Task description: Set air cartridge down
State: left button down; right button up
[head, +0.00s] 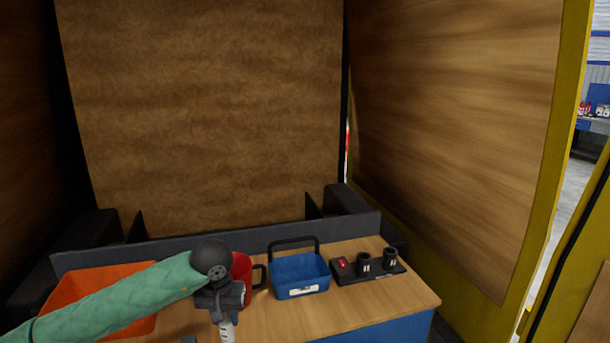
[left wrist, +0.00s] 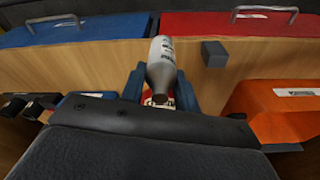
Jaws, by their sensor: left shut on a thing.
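The air cartridge is a silver-grey bottle with dark lettering. In the left wrist view the air cartridge (left wrist: 161,68) sits between the two blue fingers of my left gripper (left wrist: 160,93), which is shut on it. In the head view my left gripper (head: 229,311) is over the front part of the wooden bench, with the pale lower end of the cartridge (head: 228,334) showing below it. Whether the cartridge touches the bench top cannot be told. My right gripper is not in view.
An orange tray (head: 70,285) lies at the left, partly behind my arm. A red container (head: 243,270) stands behind the gripper. Right of it are a blue handled bin (head: 301,279) and a black socket board (head: 369,268). The bench's front right (head: 370,302) is clear.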

pick_arm(q)
jog(key=s+f+b, duration=0.3)
jog(key=f, duration=0.5)
jog(key=s+a+f+b, duration=0.1)
jog(key=s+f+b, duration=0.2)
jog(key=f, duration=0.5)
jog(key=shift+s+a+f+b, duration=0.15)
jog(key=shift+f+b, duration=0.15)
jog(key=shift+b, duration=0.1)
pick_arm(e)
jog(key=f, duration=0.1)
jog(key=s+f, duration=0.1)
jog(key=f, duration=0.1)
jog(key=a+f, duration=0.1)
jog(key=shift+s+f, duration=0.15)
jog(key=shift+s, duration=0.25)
pick_arm(q)
jog(key=shift+f, duration=0.15)
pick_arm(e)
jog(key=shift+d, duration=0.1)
